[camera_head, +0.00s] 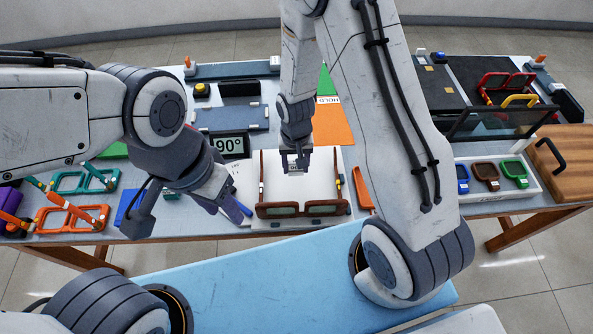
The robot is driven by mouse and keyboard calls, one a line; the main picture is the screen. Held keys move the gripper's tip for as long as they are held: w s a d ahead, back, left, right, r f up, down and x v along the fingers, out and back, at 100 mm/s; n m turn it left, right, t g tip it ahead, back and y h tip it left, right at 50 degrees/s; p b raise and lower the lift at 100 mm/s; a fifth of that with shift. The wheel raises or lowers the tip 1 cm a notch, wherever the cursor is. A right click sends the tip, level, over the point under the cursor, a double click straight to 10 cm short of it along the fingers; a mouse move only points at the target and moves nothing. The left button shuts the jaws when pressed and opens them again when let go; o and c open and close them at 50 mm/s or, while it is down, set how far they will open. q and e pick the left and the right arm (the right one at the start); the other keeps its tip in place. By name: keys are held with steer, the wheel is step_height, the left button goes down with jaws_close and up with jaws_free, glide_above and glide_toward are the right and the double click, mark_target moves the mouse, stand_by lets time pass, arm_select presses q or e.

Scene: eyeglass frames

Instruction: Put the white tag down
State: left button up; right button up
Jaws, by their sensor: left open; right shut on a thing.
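My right gripper (295,166) reaches down over the white board (270,180) in the middle of the table. It is shut on a small white tag (296,173), which is mostly hidden between the fingers. I cannot tell whether the tag touches the board. Brown eyeglass frames (303,210) lie along the near side of the board, with temples standing up at both sides. My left gripper (238,208) is open, left of the brown frames and just beyond the near table edge.
Orange frames (70,218) and green frames (85,182) lie at the left. A white tray (470,190) of coloured rims and a wooden box (565,165) are at the right.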

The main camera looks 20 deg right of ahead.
mark_target(296, 180)
steer(key=shift+f, duration=1.8)
steer(key=shift+f, duration=0.2)
steer(key=o, duration=1.3)
steer(key=shift+r, duration=0.1)
steer(key=shift+r, duration=0.1)
